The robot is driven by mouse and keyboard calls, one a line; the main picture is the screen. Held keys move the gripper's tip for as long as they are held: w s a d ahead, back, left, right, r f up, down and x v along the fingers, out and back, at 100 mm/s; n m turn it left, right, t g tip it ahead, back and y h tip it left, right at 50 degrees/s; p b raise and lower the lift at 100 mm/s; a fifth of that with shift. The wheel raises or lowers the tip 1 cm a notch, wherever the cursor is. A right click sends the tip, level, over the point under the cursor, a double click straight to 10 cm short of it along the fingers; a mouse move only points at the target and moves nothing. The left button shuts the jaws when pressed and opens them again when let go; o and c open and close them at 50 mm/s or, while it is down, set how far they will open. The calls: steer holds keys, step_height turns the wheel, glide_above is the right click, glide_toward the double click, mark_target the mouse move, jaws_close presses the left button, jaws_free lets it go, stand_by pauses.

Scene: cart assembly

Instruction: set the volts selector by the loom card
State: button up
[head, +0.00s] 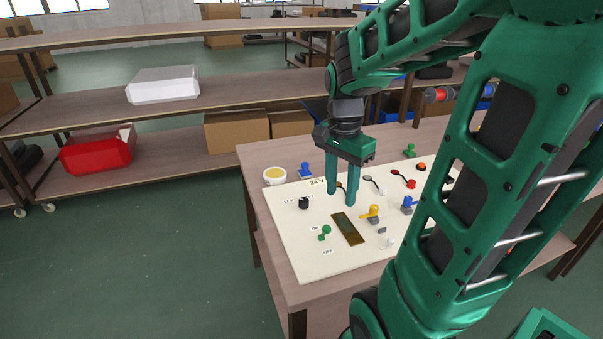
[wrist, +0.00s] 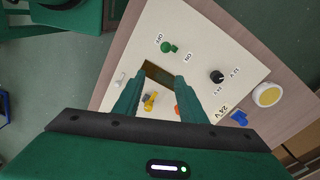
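The volts selector is a small round black knob (head: 304,203) on the cream board, left of my gripper. It also shows in the wrist view (wrist: 217,77), between small printed labels that seem to read 12 V and 24 V. Which label its pointer faces is too small to tell. The loom card (head: 317,182) lies at the board's far left edge; in the wrist view (wrist: 221,109) it reads 24 V. My gripper (head: 341,197) points down above the board, right of the knob, fingers apart with nothing held between them.
The cream board (head: 292,259) lies on a wooden table. A dark plate (head: 348,229), a green switch (head: 324,233), a yellow lever (head: 371,213) and several other controls surround the gripper. A yellow-topped round pot (head: 275,174) and a blue part (head: 305,170) stand beyond the card.

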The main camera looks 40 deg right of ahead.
mark_target(304, 200)
steer(key=w+d+f+m, duration=0.1)
steer(key=w+f+m, duration=0.1)
steer(key=w+m, duration=0.55)
steer(key=w+f+m, duration=0.3)
steer(key=w+m, duration=0.3)
steer(key=w, duration=0.3)
steer(key=f, duration=0.8)
steer(key=shift+s+d+f, duration=0.15)
steer(key=shift+s+f, duration=0.05)
steer(key=shift+f, duration=0.1)
steer(key=shift+r, duration=0.15)
steer(key=c, duration=0.6)
